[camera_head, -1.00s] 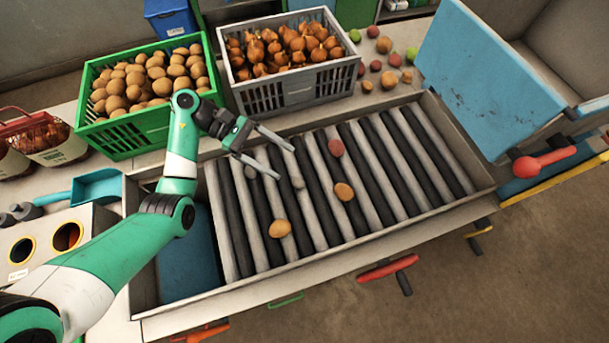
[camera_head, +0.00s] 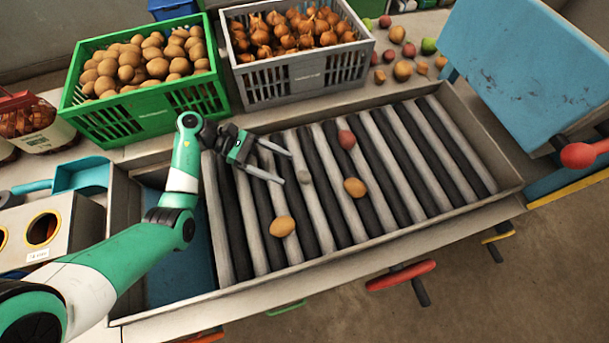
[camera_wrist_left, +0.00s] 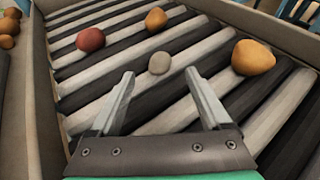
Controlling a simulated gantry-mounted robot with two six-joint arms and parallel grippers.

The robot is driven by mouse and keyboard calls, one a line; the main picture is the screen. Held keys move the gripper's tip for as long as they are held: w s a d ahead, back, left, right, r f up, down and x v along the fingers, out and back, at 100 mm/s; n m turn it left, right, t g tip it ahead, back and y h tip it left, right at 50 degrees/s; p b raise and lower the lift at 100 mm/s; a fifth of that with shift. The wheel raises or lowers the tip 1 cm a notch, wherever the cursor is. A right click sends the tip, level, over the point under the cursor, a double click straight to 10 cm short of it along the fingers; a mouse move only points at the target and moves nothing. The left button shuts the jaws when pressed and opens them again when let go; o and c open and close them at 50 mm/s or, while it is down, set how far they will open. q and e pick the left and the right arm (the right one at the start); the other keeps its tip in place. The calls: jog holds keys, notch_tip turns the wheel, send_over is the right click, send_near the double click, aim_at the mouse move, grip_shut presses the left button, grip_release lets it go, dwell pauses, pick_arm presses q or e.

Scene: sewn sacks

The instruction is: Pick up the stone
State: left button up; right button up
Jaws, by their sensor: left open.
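The stone (camera_head: 304,177) is a small, pale grey, rounded lump lying on the rollers of the sorting bed. It also shows in the left wrist view (camera_wrist_left: 159,63), whole and uncovered, just beyond the fingertips and in line with the gap between them. My left gripper (camera_head: 287,168) is open and empty over the rollers, to the left of the stone. Its two fingers (camera_wrist_left: 159,74) are spread wide in the wrist view. I cannot tell exactly how high the tips are above the rollers. My right gripper is not in view.
Two tan potatoes (camera_head: 282,226) (camera_head: 355,187) and a reddish one (camera_head: 346,139) lie on the rollers. A metal rim (camera_head: 330,257) surrounds the bed. A green crate (camera_head: 150,105) and a grey crate (camera_head: 300,75) stand behind. A blue panel (camera_head: 520,70) rises at right.

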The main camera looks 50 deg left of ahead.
aim_at(300, 175)
pick_arm(q)
jog(key=x, duration=0.6)
jog(key=shift+a, duration=0.1)
grip_shut()
